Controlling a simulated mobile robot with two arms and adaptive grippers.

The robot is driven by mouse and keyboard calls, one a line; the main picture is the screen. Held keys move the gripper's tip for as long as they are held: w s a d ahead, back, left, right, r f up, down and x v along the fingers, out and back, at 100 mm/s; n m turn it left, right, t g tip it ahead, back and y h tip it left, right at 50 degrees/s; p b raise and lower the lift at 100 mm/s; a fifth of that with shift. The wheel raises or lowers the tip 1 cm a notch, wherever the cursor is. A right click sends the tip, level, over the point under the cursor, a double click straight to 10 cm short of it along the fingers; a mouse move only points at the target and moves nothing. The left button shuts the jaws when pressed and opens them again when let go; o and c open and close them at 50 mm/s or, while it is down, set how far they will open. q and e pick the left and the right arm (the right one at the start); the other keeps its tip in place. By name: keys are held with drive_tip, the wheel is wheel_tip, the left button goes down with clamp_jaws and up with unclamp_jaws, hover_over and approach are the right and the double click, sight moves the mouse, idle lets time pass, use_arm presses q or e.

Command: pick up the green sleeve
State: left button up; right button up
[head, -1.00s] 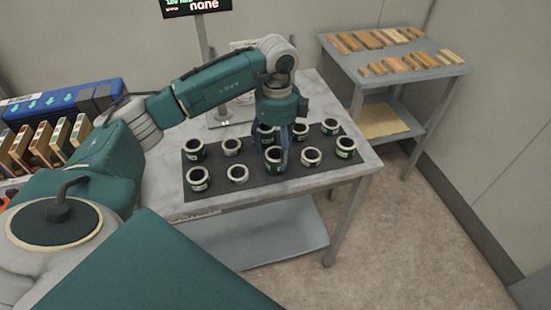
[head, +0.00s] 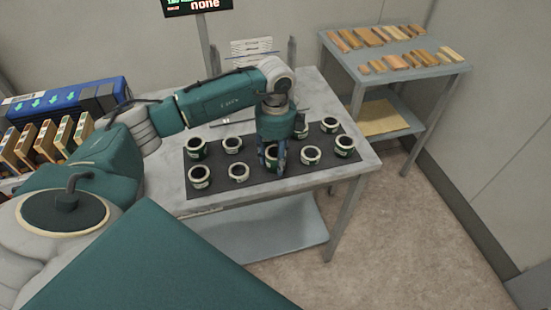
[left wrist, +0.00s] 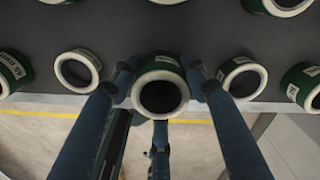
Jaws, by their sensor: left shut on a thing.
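A green sleeve with a pale rim (left wrist: 160,92) stands in the front row on the dark mat (head: 321,180). My left gripper (head: 271,160) has come down over it from above and partly hides it in the head view. In the left wrist view its fingers (left wrist: 163,88) lie on both sides of the sleeve, shut on it. The sleeve looks upright, at about the height of its neighbours; I cannot tell whether it is clear of the mat.
Several similar sleeves stand close by, including one at the left (head: 239,172) and one at the right (head: 311,155). The mat lies on a grey table (head: 352,169). A shelf with wooden pieces (head: 395,60) stands at the back right. Boxes (head: 40,143) stand at the left.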

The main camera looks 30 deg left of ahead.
use_arm(q)
drive_tip(key=shift+r, duration=0.4)
wheel_tip(320, 180, up, 19)
drive_tip(key=b, duration=0.2)
use_arm(e)
drive_tip(key=shift+w+f, duration=0.2)
drive_tip(key=shift+f, duration=0.35)
drive_tip(key=shift+w+f, duration=0.2)
drive_tip(key=shift+f, duration=0.35)
use_arm(q)
drive_tip(key=shift+r, duration=0.1)
